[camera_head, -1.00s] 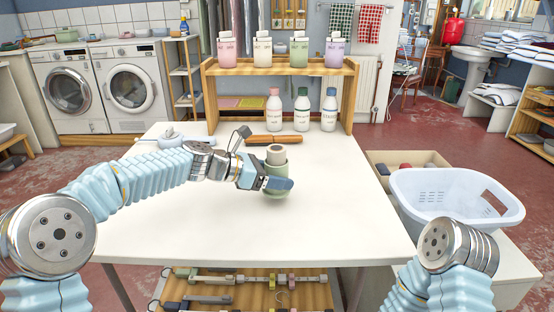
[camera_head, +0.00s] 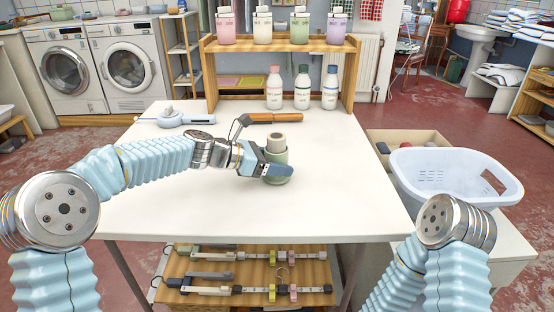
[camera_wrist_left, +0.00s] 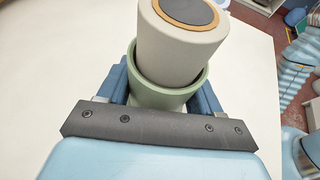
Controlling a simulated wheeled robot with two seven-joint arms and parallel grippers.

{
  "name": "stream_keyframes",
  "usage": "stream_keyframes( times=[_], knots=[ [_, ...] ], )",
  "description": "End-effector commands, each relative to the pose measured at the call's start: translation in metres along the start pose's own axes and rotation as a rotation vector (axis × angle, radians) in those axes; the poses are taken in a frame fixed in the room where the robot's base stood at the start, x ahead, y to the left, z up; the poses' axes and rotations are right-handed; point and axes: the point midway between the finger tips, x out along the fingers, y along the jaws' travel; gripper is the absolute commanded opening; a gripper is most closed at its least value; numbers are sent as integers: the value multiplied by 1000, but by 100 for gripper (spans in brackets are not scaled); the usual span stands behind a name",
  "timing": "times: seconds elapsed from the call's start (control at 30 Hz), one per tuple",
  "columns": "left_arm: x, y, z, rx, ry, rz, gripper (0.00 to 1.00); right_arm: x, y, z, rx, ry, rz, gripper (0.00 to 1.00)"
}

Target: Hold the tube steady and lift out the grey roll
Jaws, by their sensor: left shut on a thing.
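The green tube (camera_head: 277,179) stands on the white table (camera_head: 185,215). The grey roll (camera_head: 276,144) sits inside it, with its pale upper end sticking out of the top. My left gripper (camera_head: 268,171) is shut on the tube, with its fingers around the tube's side. In the left wrist view the tube (camera_wrist_left: 165,95) shows between the blue fingers, and the roll (camera_wrist_left: 180,45) rises from its mouth, leaning slightly, with an orange-brown ring and dark disc on its end. The lower part of the roll is hidden in the tube. My right gripper is not in view.
Behind the tube lie a wooden-handled tool (camera_head: 272,118) and a grey-blue tool (camera_head: 178,118). Three bottles (camera_head: 302,88) stand by the wooden shelf (camera_head: 209,75). A pale blue basket (camera_head: 455,180) stands to the right. The table's front and right are clear.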

Motion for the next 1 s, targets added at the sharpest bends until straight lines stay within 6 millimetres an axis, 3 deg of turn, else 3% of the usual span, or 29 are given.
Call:
stream_keyframes(
  times=[0.53, 0.57, 0.63, 1.0],
  knots=[
    [1, 0, -3, 0, 0, -1, 35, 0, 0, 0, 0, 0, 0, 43],
    [1, 0, -3, 0, 0, -1, 68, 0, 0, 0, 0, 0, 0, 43],
    [1, 0, -3, 0, 0, -1, 78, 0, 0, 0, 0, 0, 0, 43],
    [1, 0, -3, 0, 0, 0, 80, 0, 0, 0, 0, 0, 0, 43]
  ],
)
